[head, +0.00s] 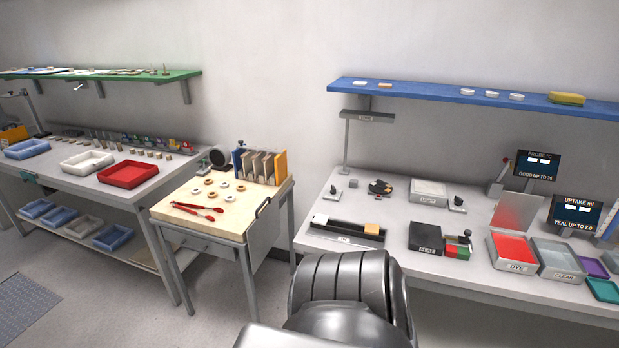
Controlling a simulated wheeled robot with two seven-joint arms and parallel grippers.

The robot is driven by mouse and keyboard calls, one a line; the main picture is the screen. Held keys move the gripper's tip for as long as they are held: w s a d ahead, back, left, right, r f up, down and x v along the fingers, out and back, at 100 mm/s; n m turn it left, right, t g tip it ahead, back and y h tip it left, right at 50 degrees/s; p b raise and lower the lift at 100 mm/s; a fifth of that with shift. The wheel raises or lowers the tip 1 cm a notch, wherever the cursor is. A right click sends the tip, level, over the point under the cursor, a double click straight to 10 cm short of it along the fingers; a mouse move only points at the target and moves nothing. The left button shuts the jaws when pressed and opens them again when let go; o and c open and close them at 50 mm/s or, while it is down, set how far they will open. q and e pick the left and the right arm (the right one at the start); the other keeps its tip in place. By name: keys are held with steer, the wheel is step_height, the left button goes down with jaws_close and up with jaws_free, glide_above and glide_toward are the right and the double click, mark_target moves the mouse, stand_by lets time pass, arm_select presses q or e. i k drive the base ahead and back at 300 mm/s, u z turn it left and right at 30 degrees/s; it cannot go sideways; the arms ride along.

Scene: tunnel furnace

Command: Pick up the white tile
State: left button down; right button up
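A small white tile-like piece (320,219) lies at the left end of a long black tray (346,236) on the right-hand bench. A tan piece (372,228) lies at the tray's right end. Another small pale flat piece (359,83) lies on the blue wall shelf (450,94), beside a tan one (385,85). I cannot tell which pale piece is the white tile of the task. Neither of my grippers shows in the head view; only a grey part of my own body fills the bottom middle.
The right bench (310,236) also holds a dark box (425,238), a red dye tray (513,252), a grey clear tray (562,260) and display screens (537,164). A small wooden table (165,208) with rings and red tongs stands left of it, with a narrow gap between.

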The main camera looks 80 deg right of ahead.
mark_target(319, 219)
steer(key=z, duration=0.5)
steer(key=i, duration=0.75)
steer(key=z, duration=0.8)
